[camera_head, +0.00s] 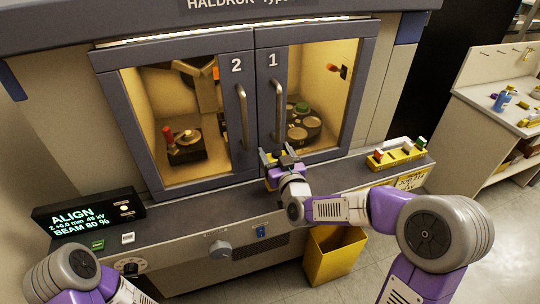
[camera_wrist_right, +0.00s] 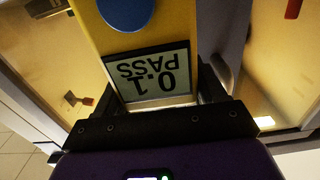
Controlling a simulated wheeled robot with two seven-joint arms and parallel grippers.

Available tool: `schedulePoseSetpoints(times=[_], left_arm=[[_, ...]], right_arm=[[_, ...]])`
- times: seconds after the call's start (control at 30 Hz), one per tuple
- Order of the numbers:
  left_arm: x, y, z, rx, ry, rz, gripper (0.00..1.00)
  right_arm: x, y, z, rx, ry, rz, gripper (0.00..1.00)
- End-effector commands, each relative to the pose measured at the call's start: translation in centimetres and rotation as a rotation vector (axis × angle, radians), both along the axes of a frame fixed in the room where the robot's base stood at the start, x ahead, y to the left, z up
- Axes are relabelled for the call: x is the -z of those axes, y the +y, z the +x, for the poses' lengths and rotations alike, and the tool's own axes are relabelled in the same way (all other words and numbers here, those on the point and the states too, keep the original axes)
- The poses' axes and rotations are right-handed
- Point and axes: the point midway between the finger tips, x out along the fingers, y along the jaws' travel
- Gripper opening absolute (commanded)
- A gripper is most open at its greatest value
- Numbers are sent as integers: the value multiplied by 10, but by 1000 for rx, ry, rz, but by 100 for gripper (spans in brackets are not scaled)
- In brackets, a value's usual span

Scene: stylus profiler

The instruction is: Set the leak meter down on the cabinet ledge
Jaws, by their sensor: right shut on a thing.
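My right gripper (camera_head: 281,156) is shut on the leak meter (camera_wrist_right: 150,72). In the right wrist view the meter has a yellow body, a blue round button and a screen reading "0.1 PASS", upside down in that view. In the head view the meter is mostly hidden by the gripper, with only bits of yellow showing. The gripper is in front of the cabinet doors, near the handles and over the grey cabinet ledge (camera_head: 205,208). I cannot tell whether the meter touches the ledge. Of my left arm only a part shows at the lower left; its gripper is out of view.
A yellow rack (camera_head: 396,158) with small items stands on the ledge's right end. A display box (camera_head: 88,212) reading "ALIGN" stands at its left end, near small green and white blocks. A yellow bin (camera_head: 333,256) is below. The ledge's left middle is clear.

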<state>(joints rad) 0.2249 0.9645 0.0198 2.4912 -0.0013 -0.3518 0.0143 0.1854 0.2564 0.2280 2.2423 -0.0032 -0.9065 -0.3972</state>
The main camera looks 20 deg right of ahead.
Motion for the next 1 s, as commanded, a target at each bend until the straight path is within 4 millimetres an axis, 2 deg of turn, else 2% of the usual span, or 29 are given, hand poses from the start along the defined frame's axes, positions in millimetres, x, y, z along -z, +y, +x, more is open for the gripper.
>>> schedulePoseSetpoints(times=[0.1, 0.2, 0.47, 0.67, 0.7, 0.87, 1.0], left_arm=[[9, 0, 0, 0, -1, 0, 0], [15, 0, 0, 0, 0, 0, 0], [14, 0, 0, 0, -1, 0, 0], [20, 0, 0, 0, -1, 0, 0], [20, 0, 0, 0, -1, 0, 0], [19, 0, 0, 0, -1, 0, 0], [19, 0, 0, 0, -1, 0, 0]], right_arm=[[22, -3, 0, 6, 3, 1, 15], [35, -5, -1, 10, 0, 0, 15], [34, -5, -1, 10, -3, 0, 15], [39, -6, -1, 10, -3, 0, 15], [40, -6, -1, 10, 0, 0, 71], [38, -6, -1, 10, 0, 0, 95], [38, -6, -1, 10, 0, 0, 95]])
